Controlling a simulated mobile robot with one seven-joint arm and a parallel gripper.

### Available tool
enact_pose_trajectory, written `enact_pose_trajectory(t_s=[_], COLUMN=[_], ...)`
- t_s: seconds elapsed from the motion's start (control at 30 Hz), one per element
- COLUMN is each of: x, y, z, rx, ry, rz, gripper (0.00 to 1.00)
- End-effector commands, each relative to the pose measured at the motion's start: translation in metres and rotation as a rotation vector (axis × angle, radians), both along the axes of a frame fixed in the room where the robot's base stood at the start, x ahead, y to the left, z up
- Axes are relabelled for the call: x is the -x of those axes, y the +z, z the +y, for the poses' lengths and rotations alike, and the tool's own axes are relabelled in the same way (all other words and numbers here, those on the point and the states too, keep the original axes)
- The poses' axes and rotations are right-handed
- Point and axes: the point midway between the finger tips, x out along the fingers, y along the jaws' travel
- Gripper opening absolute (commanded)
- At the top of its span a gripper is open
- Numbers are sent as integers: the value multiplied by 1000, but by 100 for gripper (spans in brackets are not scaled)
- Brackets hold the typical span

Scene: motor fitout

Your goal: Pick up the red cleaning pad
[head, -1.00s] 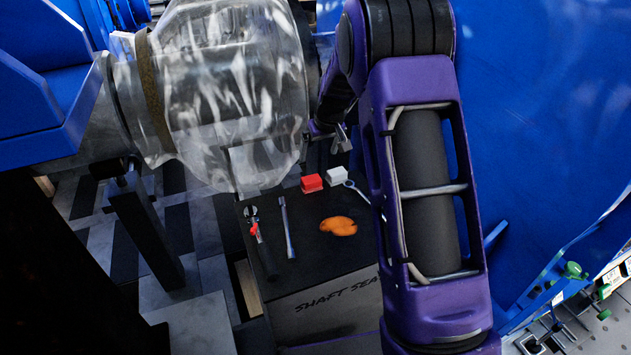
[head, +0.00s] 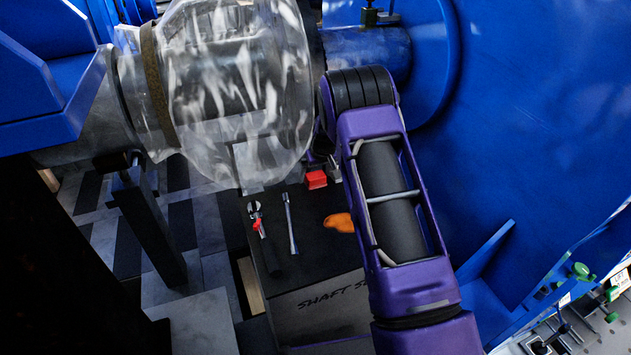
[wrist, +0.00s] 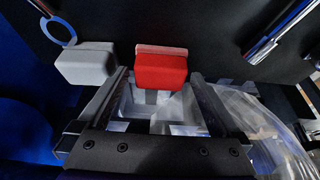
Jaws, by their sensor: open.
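The red cleaning pad (head: 316,179) lies at the far edge of the black-topped box (head: 305,252). In the wrist view the red pad (wrist: 160,70) shows between the two fingertips of my open gripper (wrist: 158,78), with a gap on each side. The fingers do not touch it. I cannot tell whether the fingertips are level with it or above it. In the head view my gripper is mostly hidden behind my arm and the clear plastic wrap, just beyond the pad.
A white pad (wrist: 87,65) sits close beside the left finger in the wrist view. A ring-ended tool (wrist: 60,28) lies near it. Plastic-wrapped shaft (head: 225,90) overhangs the back.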

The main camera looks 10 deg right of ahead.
Motion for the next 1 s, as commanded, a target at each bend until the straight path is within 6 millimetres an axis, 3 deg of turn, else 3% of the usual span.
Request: enact_pose_trajectory(t_s=[0.33, 0.77, 1.0], x=[-4, -4, -4], y=[-9, -8, -6], z=[1, 1, 1], rx=[0, 0, 0], ry=[0, 0, 0], rz=[-1, -1, -2], gripper=[100, 24, 23])
